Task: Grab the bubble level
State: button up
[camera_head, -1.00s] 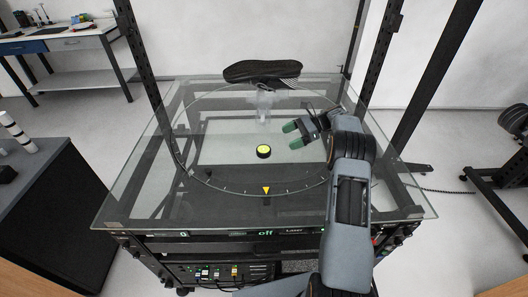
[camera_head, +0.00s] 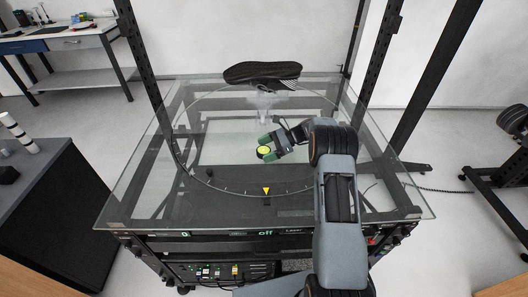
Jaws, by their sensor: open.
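The bubble level (camera_head: 263,152) is a small round disc with a yellow-green top and black sides. It lies on the glass turntable top near its middle. My gripper (camera_head: 265,147) reaches in from the right, and its green-tipped fingers are open at the level, one on the far side and one on the near side. The fingertips partly cover the level's rim. I cannot tell whether they touch it.
A black shoe sole (camera_head: 262,72) lies at the back of the glass table (camera_head: 135,190), with a clear object (camera_head: 265,103) in front of it. Dark upright posts (camera_head: 145,60) rise around the table. The left part of the glass is clear.

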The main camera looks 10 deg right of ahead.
jog(key=shift+c, duration=0.3)
jog(key=c, duration=1.1)
